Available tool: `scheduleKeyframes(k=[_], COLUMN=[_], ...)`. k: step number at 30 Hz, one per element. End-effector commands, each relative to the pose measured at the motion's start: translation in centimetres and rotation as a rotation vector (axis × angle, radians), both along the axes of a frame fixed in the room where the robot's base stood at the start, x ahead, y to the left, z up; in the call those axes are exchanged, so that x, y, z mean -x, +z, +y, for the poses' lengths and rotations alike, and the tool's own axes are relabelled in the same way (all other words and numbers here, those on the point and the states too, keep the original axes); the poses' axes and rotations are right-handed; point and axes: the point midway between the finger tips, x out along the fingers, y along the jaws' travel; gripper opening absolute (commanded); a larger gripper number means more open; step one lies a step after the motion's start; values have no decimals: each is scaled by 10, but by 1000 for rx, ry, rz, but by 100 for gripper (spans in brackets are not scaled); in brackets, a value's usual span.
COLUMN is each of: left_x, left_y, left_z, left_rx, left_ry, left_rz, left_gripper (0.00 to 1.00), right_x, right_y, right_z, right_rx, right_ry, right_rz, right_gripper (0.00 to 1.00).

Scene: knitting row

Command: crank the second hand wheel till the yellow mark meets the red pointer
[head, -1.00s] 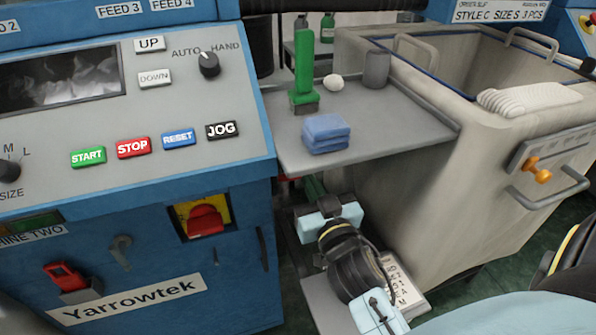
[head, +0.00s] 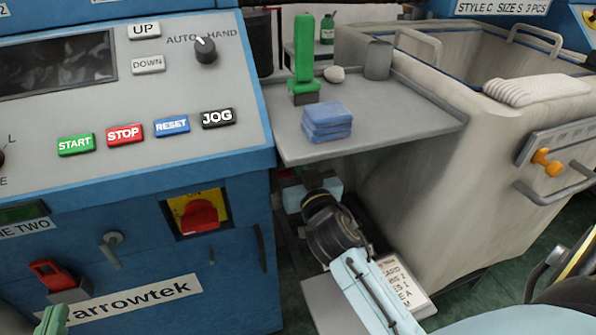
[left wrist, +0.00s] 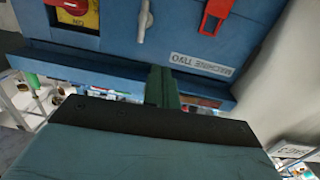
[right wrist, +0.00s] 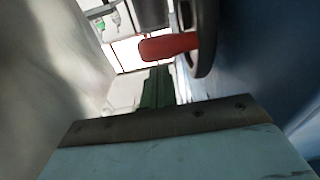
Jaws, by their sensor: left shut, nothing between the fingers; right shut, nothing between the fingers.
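A hand wheel (right wrist: 207,35) shows edge-on in the right wrist view as a dark rim, with a red crank handle (right wrist: 170,46) standing out to its left. The closed green fingers of my right gripper (right wrist: 158,85) are just below the handle in that picture; I cannot tell if they touch it. In the head view my right arm reaches under the grey shelf, and its fingertips are hidden. My left gripper (head: 55,318) is shut and empty, low in front of the blue machine; its fingers also show in the left wrist view (left wrist: 161,88). I see no yellow mark or red pointer on the wheel.
The blue machine (head: 120,240) with its buttons stands at left, with a red switch (head: 199,216) on its front. A large bin (head: 440,190) closes the right side.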

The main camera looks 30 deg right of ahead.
Motion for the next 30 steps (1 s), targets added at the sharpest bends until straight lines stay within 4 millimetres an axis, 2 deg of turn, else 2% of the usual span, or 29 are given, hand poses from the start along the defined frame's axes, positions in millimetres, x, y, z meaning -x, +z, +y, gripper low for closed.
scheduleKeyframes(k=[7, 20, 25, 30], left_x=[0, 1, 3, 4], left_y=[19, 22, 36, 41], left_z=[-4, -4, -6, -6], left_rx=[35, 40, 68, 74], left_ry=[-9, -9, -15, -16], left_rz=[-113, -130, -219, -241], left_gripper=[0, 0, 0, 0], right_x=[2, 2, 5, 5], right_y=[-8, -10, -20, -22], right_z=[0, 1, 1, 1], right_rx=[0, -1, -3, 1], right_ry=[0, 0, -1, -1], right_rz=[1, 1, 1, 1], right_gripper=[0, 0, 0, 0])
